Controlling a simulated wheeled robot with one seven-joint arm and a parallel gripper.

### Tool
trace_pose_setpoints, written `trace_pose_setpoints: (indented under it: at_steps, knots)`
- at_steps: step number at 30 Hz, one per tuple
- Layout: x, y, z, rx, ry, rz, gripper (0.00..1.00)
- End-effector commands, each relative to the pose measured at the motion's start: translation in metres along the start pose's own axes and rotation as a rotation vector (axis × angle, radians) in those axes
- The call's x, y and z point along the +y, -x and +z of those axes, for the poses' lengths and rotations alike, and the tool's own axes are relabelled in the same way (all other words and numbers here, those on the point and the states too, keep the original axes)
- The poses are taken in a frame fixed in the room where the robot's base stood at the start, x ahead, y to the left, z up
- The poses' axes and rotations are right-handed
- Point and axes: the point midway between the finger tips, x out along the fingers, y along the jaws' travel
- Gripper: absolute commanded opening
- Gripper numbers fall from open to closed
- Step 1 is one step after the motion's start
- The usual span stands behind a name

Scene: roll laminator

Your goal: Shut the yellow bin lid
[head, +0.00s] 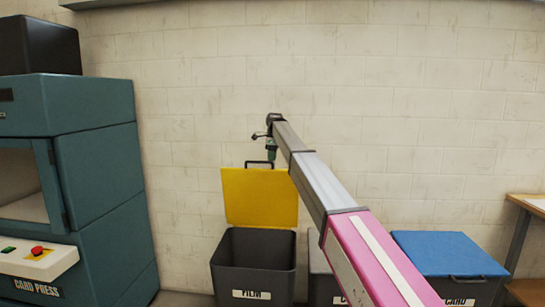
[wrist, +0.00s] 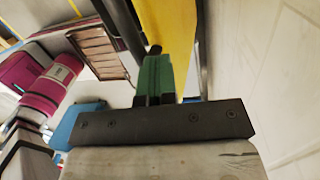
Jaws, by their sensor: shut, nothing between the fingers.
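The yellow lid (head: 260,197) stands open and upright on the dark grey bin labelled FILM (head: 253,264), close to the brick wall. A dark handle (head: 252,164) shows at the lid's top edge. My gripper (head: 271,157) is at the top of the lid, by the right part of the handle, pointing down. In the wrist view my green fingers (wrist: 157,78) are shut and empty, with the yellow lid (wrist: 170,30) just beyond them. I cannot tell whether the fingers touch the lid or handle.
A bin with a shut blue lid (head: 448,253) stands to the right. Another bin (head: 322,275) between them is partly hidden by my arm. A teal card press (head: 88,190) stands at the left. A wooden table (head: 530,204) is at the far right.

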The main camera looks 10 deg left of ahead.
Motion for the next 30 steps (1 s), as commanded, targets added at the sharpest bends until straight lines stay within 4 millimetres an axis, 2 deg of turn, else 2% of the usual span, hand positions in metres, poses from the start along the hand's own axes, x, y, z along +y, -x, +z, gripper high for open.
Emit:
trace_pose_setpoints:
  at_steps: [1, 12, 15, 21, 30]
  knots:
    - [0.022, -0.005, -0.006, -0.005, 0.005, -0.049, 0.00]
    - [0.114, -0.039, -0.018, -0.033, 0.023, -0.310, 0.00]
    - [0.137, -0.052, -0.022, -0.040, 0.027, -0.374, 0.00]
    - [0.177, -0.081, -0.027, -0.039, 0.027, -0.366, 0.00]
    - [0.233, -0.133, -0.038, -0.059, 0.040, -0.549, 0.00]
